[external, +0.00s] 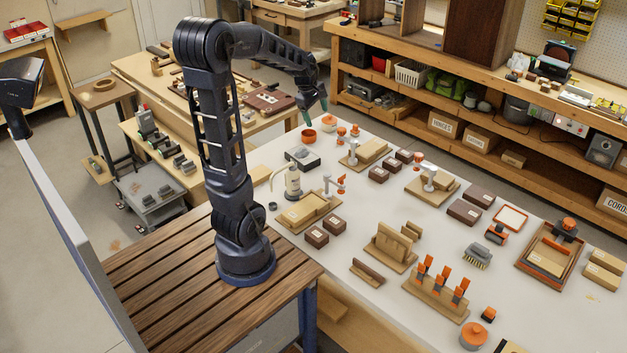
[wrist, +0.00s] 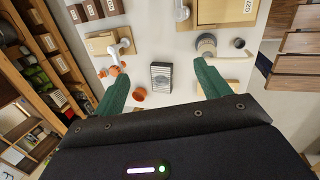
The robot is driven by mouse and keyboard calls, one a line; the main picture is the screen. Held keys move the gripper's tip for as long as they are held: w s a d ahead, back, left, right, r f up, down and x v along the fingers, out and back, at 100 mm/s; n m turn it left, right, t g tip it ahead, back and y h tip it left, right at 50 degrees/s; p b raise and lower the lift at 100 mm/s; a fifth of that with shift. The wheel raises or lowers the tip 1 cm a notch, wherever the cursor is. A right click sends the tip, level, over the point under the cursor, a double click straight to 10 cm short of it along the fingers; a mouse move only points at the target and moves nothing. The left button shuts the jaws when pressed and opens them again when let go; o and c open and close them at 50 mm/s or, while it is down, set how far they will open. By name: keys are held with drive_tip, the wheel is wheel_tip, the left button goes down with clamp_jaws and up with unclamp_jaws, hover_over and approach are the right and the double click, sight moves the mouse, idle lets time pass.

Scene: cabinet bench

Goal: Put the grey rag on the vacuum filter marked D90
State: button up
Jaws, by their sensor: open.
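My gripper (external: 316,108) is open, with green fingers spread and nothing between them, raised above the far left end of the white table. A dark-framed block with a grey ribbed face (wrist: 161,77), which looks like a vacuum filter, lies below and between the fingers in the wrist view. In the external view it appears as a dark slab with a pale top (external: 302,158). I cannot read a D90 mark on it. I cannot pick out the grey rag with certainty in either view.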

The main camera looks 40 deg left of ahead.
drive_tip(key=s+d+r+m, duration=0.1)
drive_tip(key=s+d+m, duration=0.3)
drive_tip(key=s+m, duration=0.2)
drive_tip(key=s+d+r+m+t, duration=0.1)
drive_tip(key=s+d+r+m, duration=0.1)
drive_tip(key=s+d+m, duration=0.2)
drive_tip(key=s+d+r+m, duration=0.2)
drive_tip(key=s+d+m, duration=0.2)
drive_tip(key=s+m, duration=0.4)
drive_tip(key=s, duration=0.4)
drive_tip(key=shift+d+m+y, duration=0.4)
